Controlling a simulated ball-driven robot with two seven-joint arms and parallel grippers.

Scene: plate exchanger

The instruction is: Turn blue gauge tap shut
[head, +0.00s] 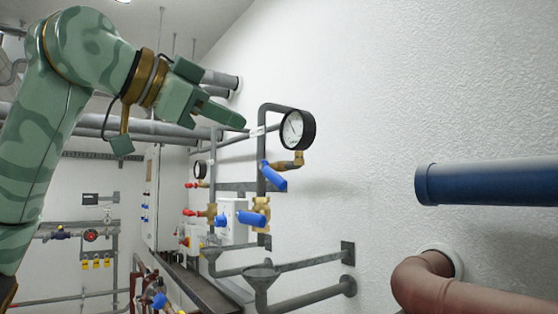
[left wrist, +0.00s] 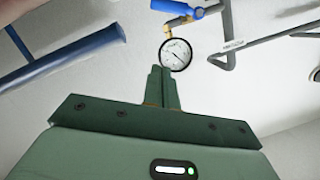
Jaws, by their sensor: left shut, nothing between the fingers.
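The blue gauge tap (head: 274,178) is a blue lever on a brass fitting below the round pressure gauge (head: 296,130) in the head view. Its lever slants down to the right. In the left wrist view, the gauge (left wrist: 175,54) and the blue lever (left wrist: 172,7) show upside down near the top edge. My left gripper (head: 242,123) is shut and empty, its fingers pointing right, up and to the left of the tap in the head view. Its closed fingertips (left wrist: 160,70) also show in the left wrist view, apart from the tap. My right gripper is out of view.
A second blue lever (head: 250,218) sits on a brass valve lower on the same grey pipe. Another gauge (head: 200,169) and red-handled valves stand farther back. A thick blue pipe (head: 490,183) and a brown pipe (head: 440,285) jut out at right. Bare wall lies between.

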